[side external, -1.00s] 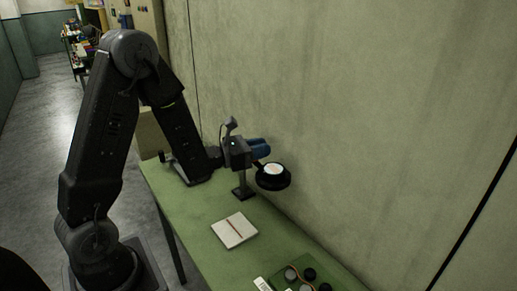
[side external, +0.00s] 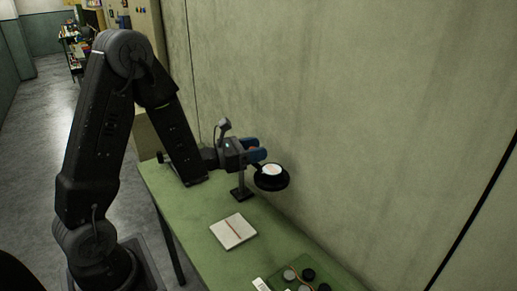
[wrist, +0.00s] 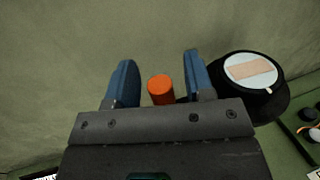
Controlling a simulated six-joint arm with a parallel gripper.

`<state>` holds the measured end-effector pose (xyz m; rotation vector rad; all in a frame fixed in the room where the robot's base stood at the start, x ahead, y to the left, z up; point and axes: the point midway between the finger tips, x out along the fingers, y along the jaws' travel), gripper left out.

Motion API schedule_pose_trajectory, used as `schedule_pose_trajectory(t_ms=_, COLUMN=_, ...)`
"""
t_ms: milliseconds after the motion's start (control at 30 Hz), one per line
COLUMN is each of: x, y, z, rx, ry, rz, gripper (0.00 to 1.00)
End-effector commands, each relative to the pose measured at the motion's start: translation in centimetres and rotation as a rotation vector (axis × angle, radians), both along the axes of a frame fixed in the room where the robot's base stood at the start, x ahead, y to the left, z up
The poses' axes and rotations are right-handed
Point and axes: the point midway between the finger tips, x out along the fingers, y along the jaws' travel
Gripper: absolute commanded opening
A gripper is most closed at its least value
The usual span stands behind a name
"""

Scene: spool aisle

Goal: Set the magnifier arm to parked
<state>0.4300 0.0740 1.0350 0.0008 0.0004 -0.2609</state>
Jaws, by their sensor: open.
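The magnifier head is a black round ring (side external: 271,182) with a pale disc on top, standing out beside a short dark post (side external: 240,190) on the green bench. In the wrist view the black ring (wrist: 268,103) is just right of my right finger, with a tan strip across its pale disc. My gripper (side external: 262,150) is above the post, with blue fingers pointing towards the wall. In the wrist view my gripper (wrist: 158,72) is open around an orange cylinder (wrist: 160,89), with visible gaps on both sides. The magnifier's joint is hidden behind my gripper.
The green bench (side external: 190,207) runs along a concrete wall (side external: 340,100) close behind the magnifier. A white pad with a red line (side external: 233,231) lies in front. A green tray (side external: 340,281) with dark and grey round pieces sits at the near end.

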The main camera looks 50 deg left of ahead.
Motion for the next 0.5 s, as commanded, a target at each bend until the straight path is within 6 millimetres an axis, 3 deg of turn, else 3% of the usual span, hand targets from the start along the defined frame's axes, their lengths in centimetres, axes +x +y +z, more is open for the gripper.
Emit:
schedule_pose_trajectory(t_ms=100, x=-2.1, y=0.6, z=0.0, rx=0.0, ry=0.0, rz=0.004, gripper=0.48)
schedule_pose_trajectory(t_ms=500, x=-1.9, y=0.5, z=6.2, rx=0.002, ry=-0.005, rz=0.001, gripper=0.48)
